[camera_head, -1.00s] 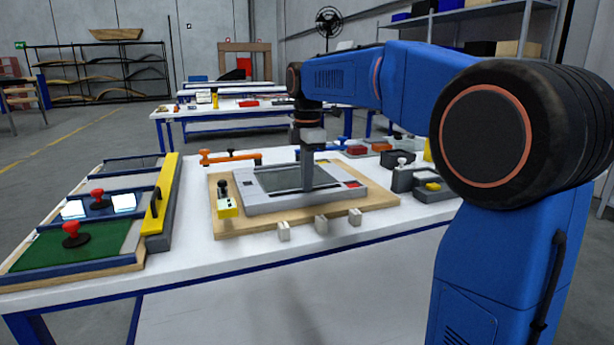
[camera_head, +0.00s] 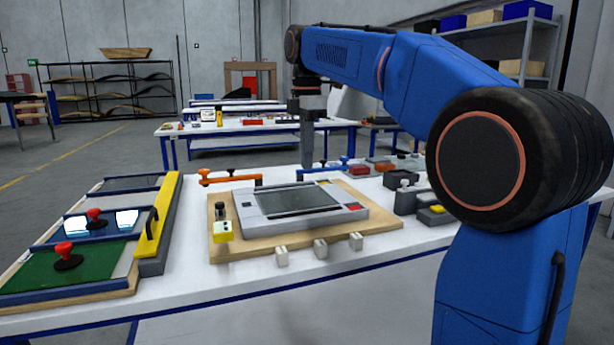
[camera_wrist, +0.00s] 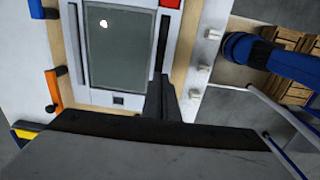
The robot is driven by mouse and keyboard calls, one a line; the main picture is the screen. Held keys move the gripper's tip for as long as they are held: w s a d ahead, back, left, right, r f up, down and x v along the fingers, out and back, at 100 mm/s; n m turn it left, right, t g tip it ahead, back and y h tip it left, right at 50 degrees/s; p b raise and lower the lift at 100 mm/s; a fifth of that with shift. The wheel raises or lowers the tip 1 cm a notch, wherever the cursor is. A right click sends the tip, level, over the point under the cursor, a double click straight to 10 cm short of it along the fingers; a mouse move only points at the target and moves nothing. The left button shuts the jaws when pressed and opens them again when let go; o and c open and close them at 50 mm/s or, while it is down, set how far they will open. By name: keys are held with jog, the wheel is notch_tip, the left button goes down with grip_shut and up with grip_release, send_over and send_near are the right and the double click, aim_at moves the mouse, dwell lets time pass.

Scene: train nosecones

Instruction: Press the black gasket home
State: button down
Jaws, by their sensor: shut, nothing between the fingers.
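A light grey housing (camera_head: 262,223) lies on a wooden board (camera_head: 228,251), with a dark glassy panel (camera_head: 297,201) in its top. Black strips that look like the gasket run along the panel's sides; one black strip (camera_wrist: 163,42) shows clearly in the wrist view, beside the panel (camera_wrist: 115,50). I cannot tell how deeply it sits. My gripper (camera_head: 307,166) is shut and empty, pointing down, raised above the housing and apart from it. In the wrist view its dark fingers (camera_wrist: 162,98) partly cover the housing's edge.
An orange lever clamp (camera_head: 230,179) and a blue one (camera_head: 330,170) stand behind the housing. Pale blocks (camera_head: 320,249) line the board's front. A yellow and grey bar (camera_head: 165,220) stands left; dark fixtures (camera_head: 408,200) stand right.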

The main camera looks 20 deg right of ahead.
jog(key=shift+r, duration=0.9)
jog(key=s+d+f+m+t, duration=0.2)
jog(key=s+f+m, duration=0.7)
jog(key=s+f, duration=0.6)
jog(key=s+d+f+m+t, duration=0.1)
jog(key=s+f+m+t, duration=0.1)
jog(key=s+f+m, duration=0.7)
jog(key=s+f, duration=0.6)
jog(key=f, duration=0.2)
jog(key=shift+s+d+f+t, duration=0.15)
jog(key=shift+s+d+t, duration=0.15)
jog(key=shift+s+d, duration=0.1)
